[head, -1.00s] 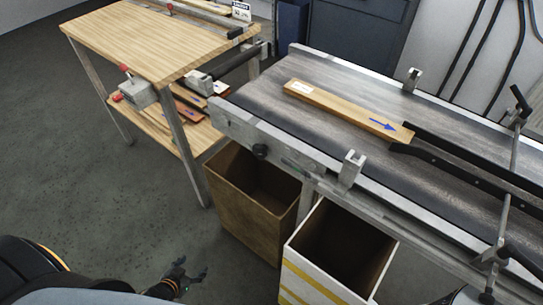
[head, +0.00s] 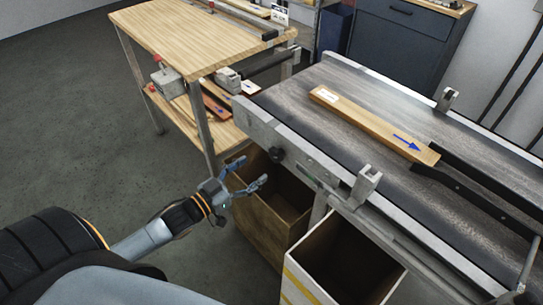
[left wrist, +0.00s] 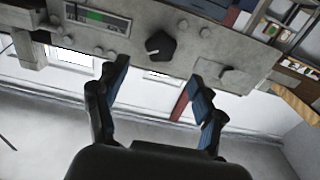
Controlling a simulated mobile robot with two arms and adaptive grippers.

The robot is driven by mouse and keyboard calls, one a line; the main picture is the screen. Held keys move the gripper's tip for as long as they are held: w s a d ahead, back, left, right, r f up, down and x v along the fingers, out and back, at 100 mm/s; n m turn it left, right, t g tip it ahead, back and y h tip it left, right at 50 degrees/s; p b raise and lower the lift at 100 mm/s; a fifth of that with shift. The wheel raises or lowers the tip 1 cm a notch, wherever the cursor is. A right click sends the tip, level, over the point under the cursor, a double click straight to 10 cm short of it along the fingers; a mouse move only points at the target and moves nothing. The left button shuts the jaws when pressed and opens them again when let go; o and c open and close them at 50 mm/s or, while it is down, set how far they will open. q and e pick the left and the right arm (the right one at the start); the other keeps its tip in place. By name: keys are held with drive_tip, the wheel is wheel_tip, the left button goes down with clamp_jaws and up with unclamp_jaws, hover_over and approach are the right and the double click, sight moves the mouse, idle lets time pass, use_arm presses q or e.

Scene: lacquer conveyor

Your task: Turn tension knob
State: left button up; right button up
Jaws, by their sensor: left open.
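The tension knob (head: 276,154) is a small black knob on the front side rail of the conveyor, near its left end. In the left wrist view the knob (left wrist: 160,45) shows beyond the fingertips, roughly centred between them, with a gap. My left gripper (head: 252,173) is open and empty, just left of and below the knob in the head view, over the brown bin. In the left wrist view its two blue-tipped fingers (left wrist: 160,80) are spread apart and do not touch the knob. My right gripper is not in view.
A wooden board (head: 370,122) with a blue arrow lies on the conveyor belt (head: 300,88) against black guide rails. A brown bin (head: 262,222) and a white bin with yellow stripes (head: 322,282) stand below. A wooden workbench (head: 190,42) stands at the left.

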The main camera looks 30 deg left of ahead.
sight(273, 156)
use_arm(q)
drive_tip(key=x, duration=0.7)
drive_tip(key=shift+w+d, duration=0.15)
drive_tip(key=shift+w, duration=0.25)
drive_tip(key=c, duration=1.1)
